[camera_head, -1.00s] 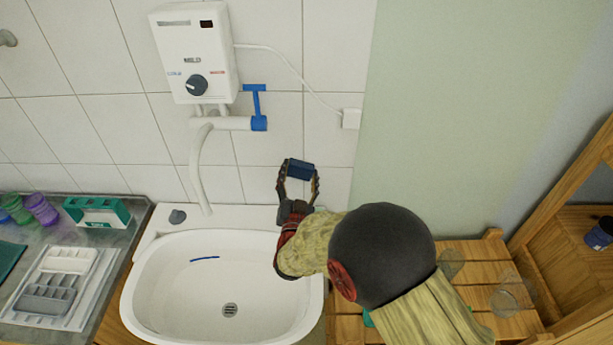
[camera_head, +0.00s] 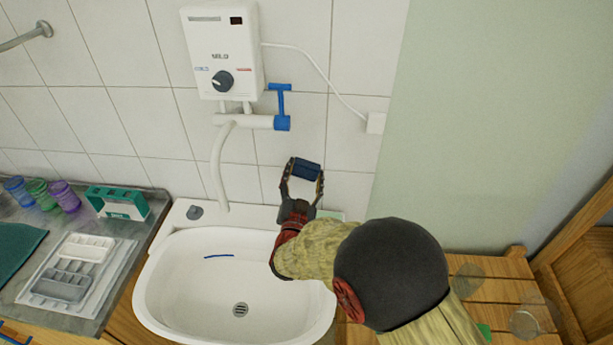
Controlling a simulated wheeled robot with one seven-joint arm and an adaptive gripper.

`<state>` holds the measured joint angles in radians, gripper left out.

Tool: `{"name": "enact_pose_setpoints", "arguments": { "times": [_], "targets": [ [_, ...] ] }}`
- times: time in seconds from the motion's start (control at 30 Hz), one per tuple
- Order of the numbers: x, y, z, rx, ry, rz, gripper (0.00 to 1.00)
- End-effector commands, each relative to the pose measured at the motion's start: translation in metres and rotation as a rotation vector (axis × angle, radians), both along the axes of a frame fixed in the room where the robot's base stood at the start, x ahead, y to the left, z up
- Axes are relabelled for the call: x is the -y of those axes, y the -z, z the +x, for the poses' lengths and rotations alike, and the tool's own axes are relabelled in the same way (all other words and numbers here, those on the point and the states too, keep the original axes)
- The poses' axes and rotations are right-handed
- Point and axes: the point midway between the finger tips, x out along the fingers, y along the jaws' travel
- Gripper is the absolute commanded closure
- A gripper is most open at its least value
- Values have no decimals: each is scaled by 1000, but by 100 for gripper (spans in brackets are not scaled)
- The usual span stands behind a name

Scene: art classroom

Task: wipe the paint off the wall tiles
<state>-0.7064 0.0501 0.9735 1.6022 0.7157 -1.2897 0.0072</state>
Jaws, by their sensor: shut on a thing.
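The white wall tiles (camera_head: 120,115) rise behind the sink, and I see no clear paint mark on their visible part. My gripper (camera_head: 305,178) is shut on a dark blue block (camera_head: 307,168), perhaps a sponge. It holds the block at its fingertips, in front of the lower tiles and above the sink's back right rim. I cannot tell whether the block touches the wall. A short blue streak (camera_head: 219,256) lies inside the white sink (camera_head: 180,290). My arm hides the sink's right side and some of the wall's foot.
A white water heater (camera_head: 222,50) with a curved spout (camera_head: 218,170) and blue lever (camera_head: 281,105) juts from the wall left of my gripper. A cable runs to a white box (camera_head: 376,122). Cups (camera_head: 64,196), a green holder (camera_head: 118,203) and a tray (camera_head: 75,270) stand left.

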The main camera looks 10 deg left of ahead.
Motion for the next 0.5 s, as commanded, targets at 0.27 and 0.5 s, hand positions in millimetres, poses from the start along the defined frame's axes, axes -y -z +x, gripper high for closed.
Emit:
{"name": "enact_pose_setpoints", "arguments": {
  "times": [0.27, 0.5],
  "targets": [
    [17, 2, 1, -3, 2, -3, 56],
    [35, 2, 1, -3, 1, -2, 56]
  ]
}}
